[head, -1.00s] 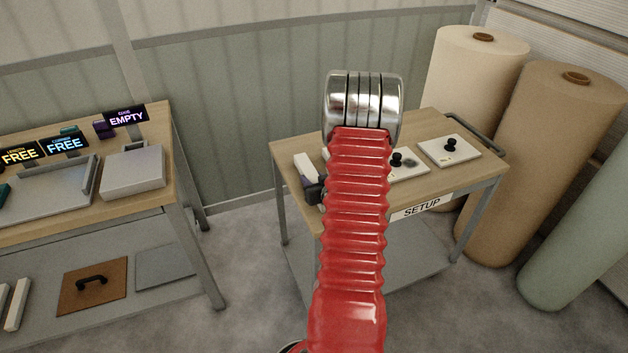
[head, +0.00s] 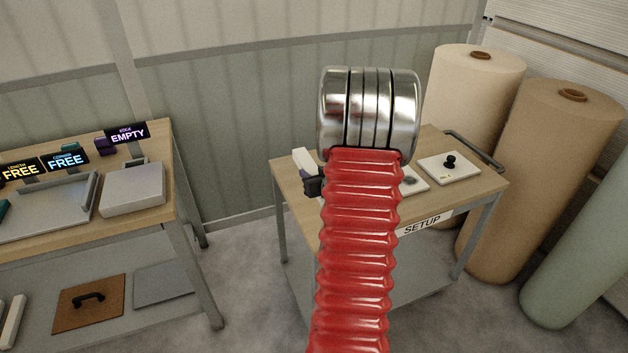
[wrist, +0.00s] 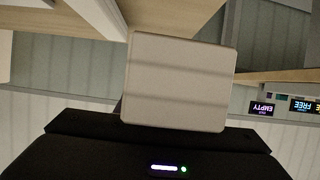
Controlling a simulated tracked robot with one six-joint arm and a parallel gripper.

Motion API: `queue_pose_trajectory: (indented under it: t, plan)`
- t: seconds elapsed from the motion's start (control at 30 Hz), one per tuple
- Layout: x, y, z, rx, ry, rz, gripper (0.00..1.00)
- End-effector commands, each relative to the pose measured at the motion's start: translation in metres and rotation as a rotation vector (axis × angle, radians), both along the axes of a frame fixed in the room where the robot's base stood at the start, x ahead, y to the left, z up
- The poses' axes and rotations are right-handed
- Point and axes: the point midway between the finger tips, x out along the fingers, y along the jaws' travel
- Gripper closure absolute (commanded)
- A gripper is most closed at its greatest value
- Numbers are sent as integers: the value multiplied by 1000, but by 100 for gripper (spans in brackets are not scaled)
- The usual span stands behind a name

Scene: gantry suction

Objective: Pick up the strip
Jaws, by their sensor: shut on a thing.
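The strip (head: 303,160) is a white piece that shows just left of my red arm in the head view, in front of the cart top. My gripper (head: 313,186) is a small dark shape beside it, partly hidden behind my arm. In the wrist view, a pale, flat face with rounded corners (wrist: 180,82) fills the middle, just beyond the dark gripper body; it looks like the strip seen close up. My gripper is shut on the strip. The fingertips cannot be made out clearly.
The wooden-topped SETUP cart (head: 290,185) bears white plates with black knobs (head: 450,163). A bench (head: 160,130) with trays and FREE and EMPTY signs stands at left. Large rolls (head: 540,170) stand at right. Bare floor (head: 245,270) separates bench and cart.

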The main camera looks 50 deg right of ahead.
Motion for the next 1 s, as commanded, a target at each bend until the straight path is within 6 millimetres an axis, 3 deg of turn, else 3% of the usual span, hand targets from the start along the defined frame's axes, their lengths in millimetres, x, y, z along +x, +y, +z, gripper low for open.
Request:
queue_pose_trajectory:
  t: [0.7,0.87,1.0]
  plan:
    - [3,3,3,-2,-1,4,96]
    - [22,21,7,-5,-4,29,96]
    - [51,55,12,-9,-7,69,96]
